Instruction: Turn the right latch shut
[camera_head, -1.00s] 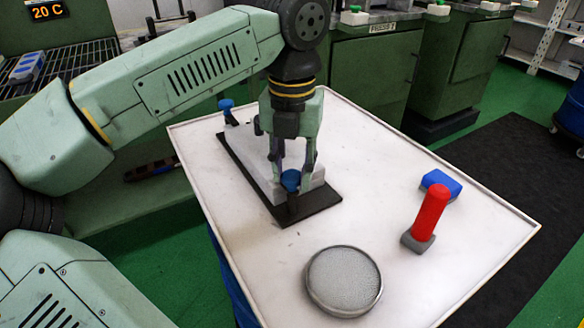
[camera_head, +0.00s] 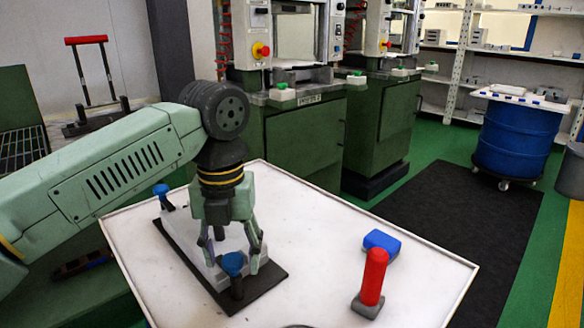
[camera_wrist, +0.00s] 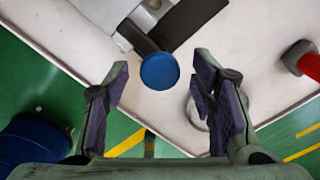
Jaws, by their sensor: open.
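The right latch (camera_head: 236,287) has a blue round knob (camera_head: 233,263) on a dark post, at the near end of the grey mould (camera_head: 183,233) on its black base plate. In the wrist view the knob (camera_wrist: 159,70) shows from above, with a dark lever running up and left to the mould. My gripper (camera_head: 230,260) is open and points down at the knob, with a finger to either side. In the wrist view the knob lies between and slightly ahead of my open fingertips, with gaps on both sides. The other latch's blue knob (camera_head: 161,190) stands at the far left end.
The white table (camera_head: 330,240) also bears a red-handled tool (camera_head: 373,280) and a blue block (camera_head: 382,243), right of the mould. Green machines (camera_head: 290,135) stand behind the table.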

